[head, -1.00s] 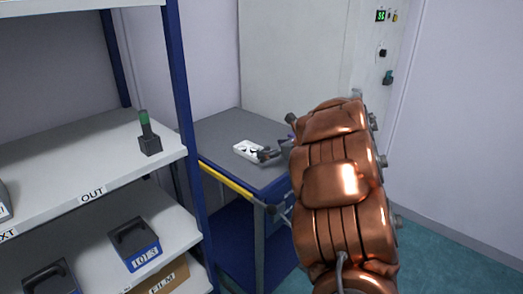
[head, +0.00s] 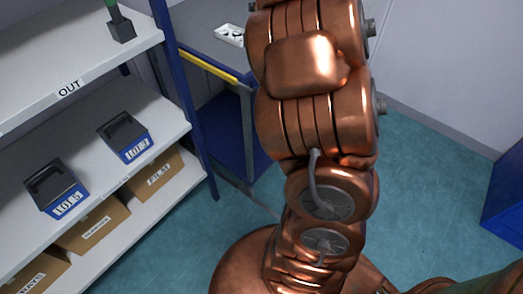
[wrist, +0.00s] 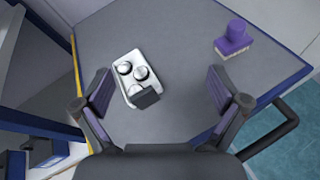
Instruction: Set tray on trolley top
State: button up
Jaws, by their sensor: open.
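The white tray (wrist: 133,75) lies flat on the grey trolley top (wrist: 185,65), near its left side in the wrist view. In the head view the tray (head: 230,35) shows at the top, partly cut off by my arm. My gripper (wrist: 160,90) is open, its purple-padded fingers spread above the trolley top. The left finger is close to the tray's left side in the picture; nothing is between the pads except part of the tray below. The gripper is hidden in the head view.
A purple-handled brush-like object (wrist: 235,38) stands on the trolley top at the right. A dark trolley handle (wrist: 275,130) curves at the lower right. A shelf rack (head: 75,135) with lot bins and cartons stands left. Teal floor (head: 430,165) is open at right.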

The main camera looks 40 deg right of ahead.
jog(key=s+a+f+m+g, duration=0.4)
jog(key=s+a+m, duration=0.6)
jog(key=s, duration=0.3)
jog(key=s+a+f+m+g+y, duration=0.1)
jog(key=s+a+f+m+g, duration=0.4)
jog(key=s+a+m, duration=0.6)
jog(key=s+a+f+m+g+y, duration=0.1)
jog(key=s+a+f+m+g, duration=0.3)
jog(key=s, duration=1.2)
jog(key=a+m+g, duration=0.3)
jog(key=a+m, duration=0.3)
jog(key=a, duration=0.2)
jog(key=shift+a+f+m+g, duration=0.3)
jog(key=shift+a+g, duration=0.1)
